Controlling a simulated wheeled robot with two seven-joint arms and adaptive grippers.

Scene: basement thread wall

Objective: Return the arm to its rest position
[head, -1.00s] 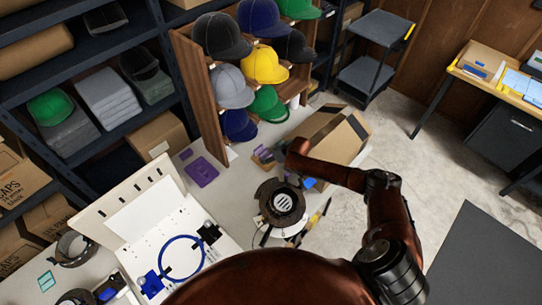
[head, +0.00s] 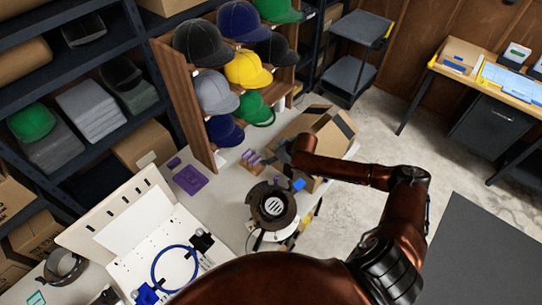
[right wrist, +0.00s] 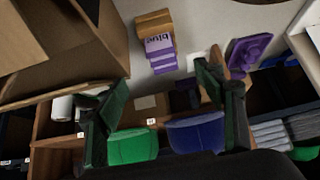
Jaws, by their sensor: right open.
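My right arm (head: 400,215) comes in from the lower right in the head view, bent at the elbow, its forearm reaching left over the table. My right gripper (head: 284,151) is small and dark at the end of that forearm, beside the open cardboard box. In the right wrist view its two dark green fingers (right wrist: 165,100) stand wide apart with nothing between them held. Beyond them are a green cap (right wrist: 133,146) and a blue cap (right wrist: 195,133). My left gripper is not in view.
A wooden block with purple pieces (right wrist: 160,45), labelled "blue", stands near the gripper. A cardboard box (head: 325,140), a round dark machine (head: 272,205) and a purple holder (head: 190,180) are close by. The cap rack (head: 185,95) stands behind. Grey floor (head: 360,120) is open at right.

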